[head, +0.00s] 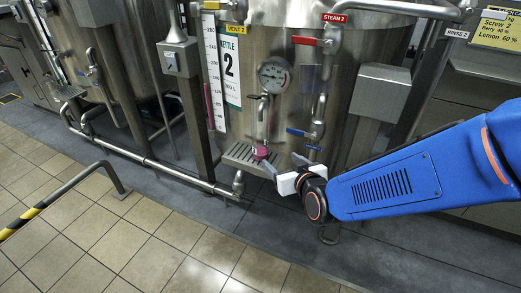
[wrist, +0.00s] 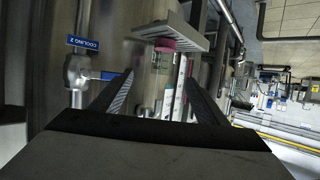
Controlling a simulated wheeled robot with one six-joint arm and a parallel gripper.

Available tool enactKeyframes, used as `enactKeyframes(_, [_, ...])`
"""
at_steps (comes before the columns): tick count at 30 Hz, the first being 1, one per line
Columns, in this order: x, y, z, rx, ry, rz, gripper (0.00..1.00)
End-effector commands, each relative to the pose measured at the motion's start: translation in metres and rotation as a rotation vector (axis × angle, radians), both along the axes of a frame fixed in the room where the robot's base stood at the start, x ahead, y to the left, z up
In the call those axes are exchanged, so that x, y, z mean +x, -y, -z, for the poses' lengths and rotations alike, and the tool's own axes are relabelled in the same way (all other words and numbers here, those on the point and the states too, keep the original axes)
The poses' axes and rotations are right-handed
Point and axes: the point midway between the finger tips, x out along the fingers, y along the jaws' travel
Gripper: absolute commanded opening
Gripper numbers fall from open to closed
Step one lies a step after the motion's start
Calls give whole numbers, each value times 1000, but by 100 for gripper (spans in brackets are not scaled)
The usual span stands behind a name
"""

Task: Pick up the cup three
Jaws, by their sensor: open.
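The cup (head: 260,153), pinkish red on top, stands on the grated drip tray (head: 238,157) below the tap of kettle 2. In the wrist view, which is upside down, the cup (wrist: 165,45) shows a pink band and a clearer part below it, against the tray (wrist: 182,34). My gripper (head: 284,165) is in front of the kettle, just right of the cup and close to it. In the wrist view its two fingers (wrist: 160,78) are apart with nothing held between them. The cup lies beyond the fingertips. I cannot read a number on it.
The tap (head: 262,118) hangs over the cup. A blue-handled valve (head: 310,134) on the kettle (head: 275,60) is above my gripper; a blue lever (wrist: 108,75) lies by the left finger. A low pipe (head: 150,165) runs left.

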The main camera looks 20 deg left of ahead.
Motion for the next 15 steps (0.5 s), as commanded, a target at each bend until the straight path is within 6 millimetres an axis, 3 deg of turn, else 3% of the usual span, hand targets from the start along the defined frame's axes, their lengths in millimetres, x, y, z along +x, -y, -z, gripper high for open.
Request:
enactKeyframes(5, [2,-13,4,5,15,-7,68])
enactKeyframes(15, [34,-39,20,5,14,-6,68])
